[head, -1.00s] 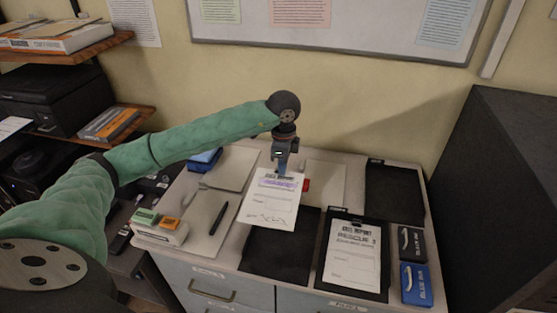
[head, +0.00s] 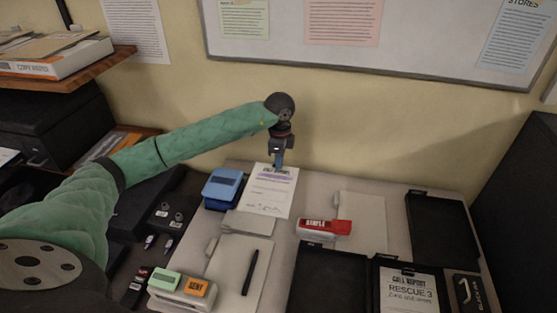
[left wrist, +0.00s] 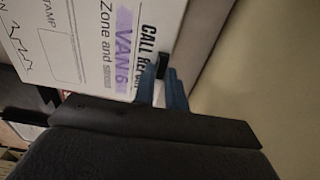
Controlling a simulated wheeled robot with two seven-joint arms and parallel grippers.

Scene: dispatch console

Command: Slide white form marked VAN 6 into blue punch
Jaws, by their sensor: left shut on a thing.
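The white form marked VAN 6 (head: 268,192) hangs from my left gripper (head: 279,163), which is shut on its top edge. In the left wrist view the form (left wrist: 95,45) shows its purple VAN 6 band and CALL REPORT heading beside the blue fingertips (left wrist: 163,84). The blue punch (head: 223,188) stands at the back left of the console top, just left of the form. The form appears beside the punch; I cannot tell whether they touch. My right gripper is not in view.
A red stapler (head: 324,228) stands right of the form. A black pen (head: 250,272) lies on a pale board, with a stamp holder (head: 183,290) at front left. Black trays (head: 441,232) and a RESCUE 3 form (head: 410,290) are at right. The wall is close behind.

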